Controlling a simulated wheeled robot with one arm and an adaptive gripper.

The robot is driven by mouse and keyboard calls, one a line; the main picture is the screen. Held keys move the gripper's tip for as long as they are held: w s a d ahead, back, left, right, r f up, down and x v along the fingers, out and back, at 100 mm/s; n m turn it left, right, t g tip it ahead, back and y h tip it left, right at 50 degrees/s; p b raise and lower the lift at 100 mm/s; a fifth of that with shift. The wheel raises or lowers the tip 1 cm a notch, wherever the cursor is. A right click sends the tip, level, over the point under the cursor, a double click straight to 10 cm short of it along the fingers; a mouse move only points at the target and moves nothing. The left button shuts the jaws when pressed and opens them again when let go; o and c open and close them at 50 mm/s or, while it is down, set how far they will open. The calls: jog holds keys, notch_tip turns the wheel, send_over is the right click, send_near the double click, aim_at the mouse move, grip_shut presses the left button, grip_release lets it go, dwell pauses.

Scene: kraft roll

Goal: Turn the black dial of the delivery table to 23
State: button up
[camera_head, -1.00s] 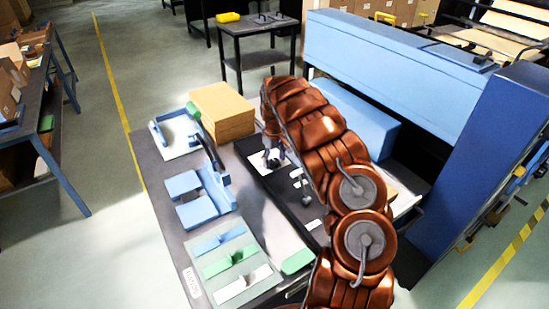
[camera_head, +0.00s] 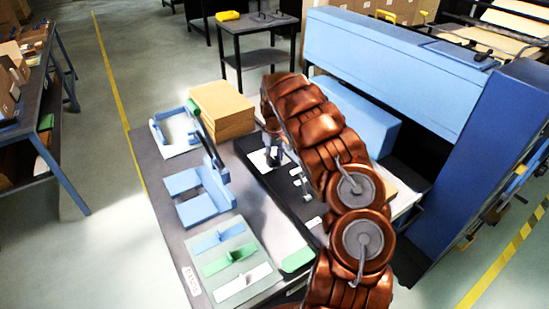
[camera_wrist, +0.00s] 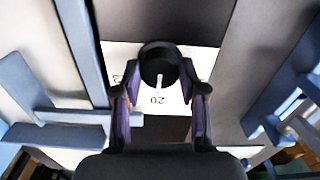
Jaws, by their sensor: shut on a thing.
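The black dial (camera_wrist: 158,62) shows in the wrist view, on a white scale plate (camera_wrist: 120,50) of the delivery table (camera_head: 160,180). Its white pointer line points down in the picture, close to the printed 20, which appears upside down. Another number at the plate's left is partly hidden by a finger. My gripper (camera_wrist: 159,76) has one finger on each side of the dial and is shut on it. In the head view my gripper (camera_head: 273,150) is over the white plate (camera_head: 259,160), and the dial itself cannot be made out there.
On the table are a stack of brown sheets (camera_head: 222,108), a blue device with a dark lever (camera_head: 203,190), a white and blue frame (camera_head: 175,130), and a board with blue, green and white pieces (camera_head: 236,262). A large blue machine (camera_head: 400,60) stands behind my arm.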

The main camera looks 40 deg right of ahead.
jog(key=shift+f+b, duration=0.1)
jog(key=shift+b, duration=0.2)
jog(key=m+b, duration=0.2)
jog(key=shift+w+a+f+b, duration=0.1)
jog(key=shift+f+b, duration=0.05)
jog(key=shift+b, duration=0.25)
jog(key=m+b, duration=0.2)
jog(key=m, duration=0.1)
jog(key=shift+b, duration=0.35)
jog(key=m+b, duration=0.1)
jog(key=m, duration=0.1)
jog(key=shift+m+b, duration=0.3)
jog(key=shift+b, duration=0.1)
jog(key=shift+r+m+b, duration=0.15)
jog(key=shift+m+b, duration=0.3)
jog(key=shift+m, duration=0.5)
jog(key=shift+r+m+b, duration=0.1)
jog(key=shift+m+b, duration=0.3)
jog(key=shift+m, duration=0.55)
jog(key=o, duration=1.1)
jog(key=shift+o, duration=0.2)
jog(key=shift+r, duration=0.15)
